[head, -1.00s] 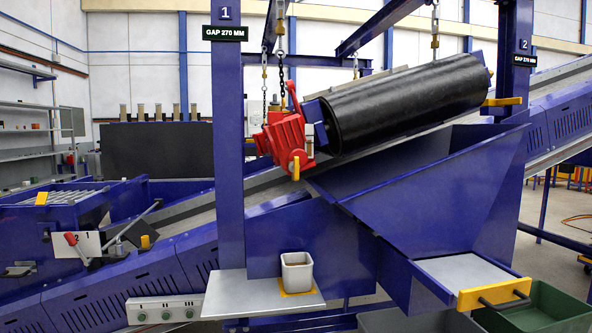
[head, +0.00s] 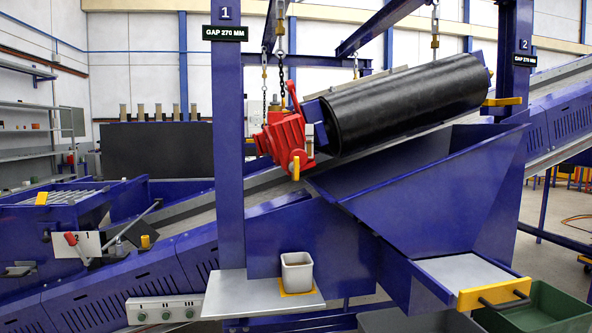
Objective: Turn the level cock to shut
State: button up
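A red gearbox-like housing (head: 284,138) hangs at the left end of the black-belted magnet drum. A small yellow lever (head: 296,169) points straight down on its lower front; it looks like the level cock, but its marks are too small to read. A pale fitting (head: 309,150) sits just right of the lever, partly against the drum end. A red handle (head: 294,97) rises from the top of the housing. My gripper is not in view, and nothing touches the yellow lever.
The black drum (head: 408,105) hangs on chains over a blue chute (head: 440,185). A blue post (head: 229,150) stands left of the housing. Below, a grey shelf (head: 230,296) bears a pale cup (head: 297,270). A yellow-fronted tray (head: 495,294) juts out at lower right.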

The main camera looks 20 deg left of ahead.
aim_at(294, 166)
jog(key=i+j+u, duration=0.2)
jog(key=u, duration=0.15)
jog(key=i+j+u, duration=0.1)
jog(key=i+u, duration=0.6)
jog(key=k, duration=0.45)
